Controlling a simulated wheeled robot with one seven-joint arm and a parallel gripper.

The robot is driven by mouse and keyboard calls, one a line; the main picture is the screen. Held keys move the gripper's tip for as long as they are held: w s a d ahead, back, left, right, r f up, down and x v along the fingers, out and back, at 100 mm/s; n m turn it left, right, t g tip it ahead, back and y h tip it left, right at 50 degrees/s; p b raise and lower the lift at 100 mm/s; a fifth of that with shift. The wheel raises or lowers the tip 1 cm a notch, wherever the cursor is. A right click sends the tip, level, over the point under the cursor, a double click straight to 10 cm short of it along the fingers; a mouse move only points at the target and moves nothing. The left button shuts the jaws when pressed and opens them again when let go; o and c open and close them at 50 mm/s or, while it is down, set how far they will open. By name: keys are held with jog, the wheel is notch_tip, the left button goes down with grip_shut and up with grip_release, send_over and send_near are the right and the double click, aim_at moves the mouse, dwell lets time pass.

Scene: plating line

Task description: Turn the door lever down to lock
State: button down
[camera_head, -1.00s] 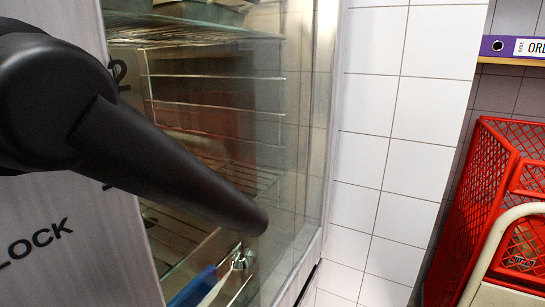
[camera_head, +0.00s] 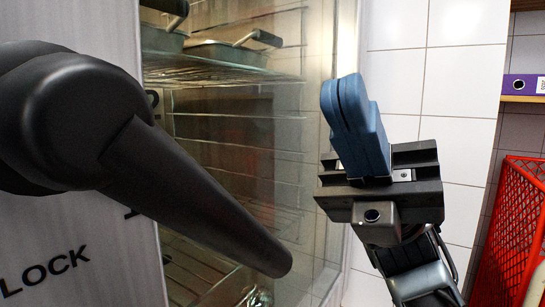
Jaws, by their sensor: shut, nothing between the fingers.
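The black door lever (camera_head: 190,185) comes out from its round hub at the left and slants down to the right across the glass. The word LOCK (camera_head: 45,272) is printed on the metal panel (camera_head: 75,235) below the hub. My gripper (camera_head: 342,84) is to the right of the lever, above its free end and apart from it. Its blue fingers are shut with nothing between them and point up. The numbers on the panel are mostly hidden behind the lever.
Behind the glass are wire racks (camera_head: 225,115) with metal pans (camera_head: 228,53) on top. A white tiled wall (camera_head: 465,85) stands behind my gripper. At the right are a red crate (camera_head: 515,235) and a purple binder (camera_head: 522,85) on a shelf.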

notch_tip(320, 180, up, 3)
jog(key=a+n+t+h, duration=0.2)
jog(key=n+h, duration=0.1)
jog(key=h, duration=0.2)
jog(key=t+h+b, duration=0.2)
jog(key=t+h, duration=1)
send_near(257, 219)
jog(key=x, duration=0.5)
jog(key=shift+w+f, duration=0.1)
jog(key=shift+w, duration=0.3)
jog(key=shift+s+a+f, duration=0.25)
jog(key=shift+a+f, duration=0.15)
jog(key=shift+f, duration=0.1)
